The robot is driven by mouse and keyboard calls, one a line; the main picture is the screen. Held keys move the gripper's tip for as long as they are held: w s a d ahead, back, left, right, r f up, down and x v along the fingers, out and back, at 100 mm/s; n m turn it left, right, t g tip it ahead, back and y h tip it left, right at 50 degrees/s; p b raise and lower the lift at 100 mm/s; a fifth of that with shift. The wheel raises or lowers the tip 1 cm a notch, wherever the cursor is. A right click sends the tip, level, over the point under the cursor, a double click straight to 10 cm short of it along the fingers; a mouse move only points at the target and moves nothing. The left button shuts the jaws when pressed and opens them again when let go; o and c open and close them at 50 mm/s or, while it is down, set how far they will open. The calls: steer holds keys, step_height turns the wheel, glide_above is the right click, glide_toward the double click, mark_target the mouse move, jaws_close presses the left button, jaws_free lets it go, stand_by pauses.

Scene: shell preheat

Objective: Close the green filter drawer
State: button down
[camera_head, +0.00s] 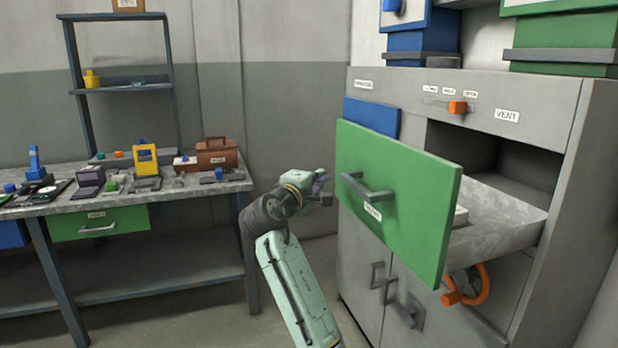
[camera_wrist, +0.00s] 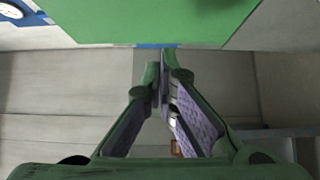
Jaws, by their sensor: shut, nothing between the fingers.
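The green filter drawer (camera_head: 408,196) stands pulled out of the grey cabinet at the right in the head view, with a grey bar handle (camera_head: 366,187) and a small label on its front. Its metal tray (camera_head: 500,222) shows behind the front, with a pale thing partly hidden inside. My gripper (camera_head: 326,198) is shut and empty, just left of the drawer front near the handle. I cannot tell whether it touches. In the wrist view, the green front (camera_wrist: 165,20) fills the top, and my gripper's fingertips (camera_wrist: 160,68) point toward it.
A blue drawer front (camera_head: 371,116) sits behind the green one. An orange handwheel (camera_head: 468,288) is below the tray. Lower cabinet doors have grey handles (camera_head: 405,310). A workbench (camera_head: 120,200) with several tools stands at the left, with bare floor between.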

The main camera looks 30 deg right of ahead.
mark_target(341, 168)
steer(key=shift+s+d+p, duration=0.15)
steer(key=shift+d+p, duration=0.2)
steer(key=shift+d, duration=0.8)
steer(key=shift+s+d+p, duration=0.15)
steer(key=shift+d+p, duration=0.15)
steer(key=shift+d, duration=0.8)
